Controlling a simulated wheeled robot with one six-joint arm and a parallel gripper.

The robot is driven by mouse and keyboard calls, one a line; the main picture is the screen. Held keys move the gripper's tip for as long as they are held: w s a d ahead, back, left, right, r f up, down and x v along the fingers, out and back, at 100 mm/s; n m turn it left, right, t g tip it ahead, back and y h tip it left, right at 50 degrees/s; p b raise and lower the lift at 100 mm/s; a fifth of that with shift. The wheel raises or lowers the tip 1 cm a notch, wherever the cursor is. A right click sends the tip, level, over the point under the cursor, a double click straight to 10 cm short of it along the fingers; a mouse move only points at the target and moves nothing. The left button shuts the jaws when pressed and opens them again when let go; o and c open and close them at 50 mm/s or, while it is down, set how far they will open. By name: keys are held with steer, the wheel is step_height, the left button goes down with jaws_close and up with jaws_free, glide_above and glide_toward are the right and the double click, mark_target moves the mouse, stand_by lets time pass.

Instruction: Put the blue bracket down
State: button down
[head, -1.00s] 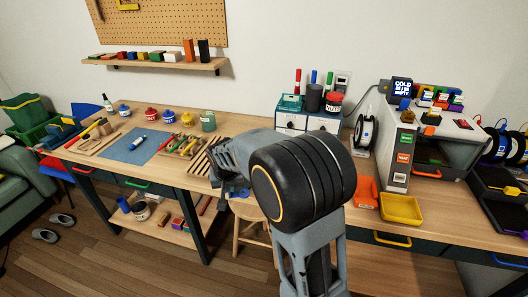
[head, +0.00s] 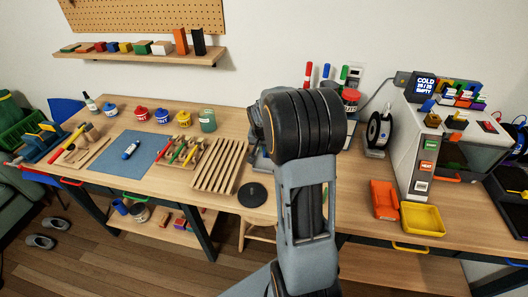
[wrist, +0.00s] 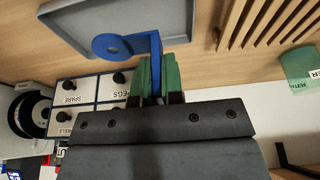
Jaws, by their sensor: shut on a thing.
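In the wrist view the blue bracket (wrist: 122,46) has a flat arm with a round, holed end, and a leg that runs down between the fingers. My gripper (wrist: 156,75), with green fingers, is shut on that leg. A grey tray (wrist: 178,12) with a raised rim lies on the wooden bench behind the bracket. The bracket's flat arm overlaps the tray's near edge in this view; I cannot tell whether they touch. In the head view my arm hides the gripper and the bracket.
A slatted wooden rack (head: 218,166) and a black disc (head: 252,195) lie left of my arm. Labelled white drawers (wrist: 88,90) stand close to the gripper. An orange tray (head: 384,198) and a yellow tray (head: 422,218) sit to the right, before the printer (head: 428,150).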

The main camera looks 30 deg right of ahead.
steer(key=w+f, duration=0.1)
steer(key=w+d+f, duration=0.1)
steer(key=f, duration=0.1)
steer(key=shift+w+d+f, duration=0.2)
steer(key=shift+w+f, duration=0.05)
steer(key=shift+w, duration=0.05)
steer(key=p+x, duration=0.1)
steer(key=x, duration=0.1)
steer(key=shift+a+f, duration=0.1)
steer(key=shift+f, duration=0.75)
steer(key=shift+f, duration=0.15)
steer(key=c, duration=1.2)
jaws_free()
steer(key=shift+c, duration=0.2)
